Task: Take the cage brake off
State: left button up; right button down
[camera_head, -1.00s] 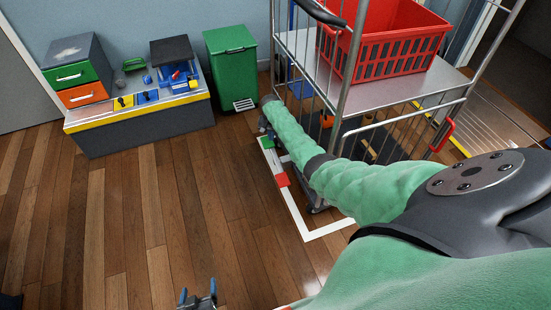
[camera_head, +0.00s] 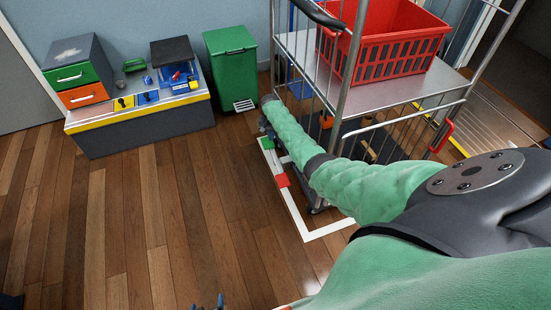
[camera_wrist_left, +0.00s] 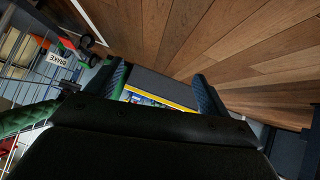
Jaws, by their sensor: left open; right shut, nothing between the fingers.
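The wire-sided roll cage (camera_head: 385,97) stands at the right in the head view, beside the white floor outline. A white plate marked BRAKE (camera_wrist_left: 58,60) shows low by the cage in the left wrist view; the brake pedal itself cannot be made out clearly. My green-sleeved right arm reaches down along the cage's near side. My right gripper (camera_head: 264,127) is small and partly hidden at its end, shut and empty; in the left wrist view it is close to the plate, contact unclear. My left gripper (camera_head: 208,303) is open and empty at the bottom edge, its fingers (camera_wrist_left: 160,88) apart.
A red crate (camera_head: 398,48) sits on the cage's shelf. A green pedal bin (camera_head: 231,68) and a low grey bench (camera_head: 145,130) with drawers and tools stand behind. The wooden floor at left is clear.

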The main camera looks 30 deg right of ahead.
jog(key=shift+r, duration=0.25)
jog(key=shift+r+p, duration=1.2)
jog(key=shift+p, duration=0.3)
pick_arm(q)
jog(key=s, duration=0.1)
jog(key=s+g, duration=0.1)
jog(key=s, duration=0.1)
jog(key=shift+s+a+f+g, duration=0.2)
jog(key=shift+f+g, duration=0.05)
jog(key=shift+g, duration=0.05)
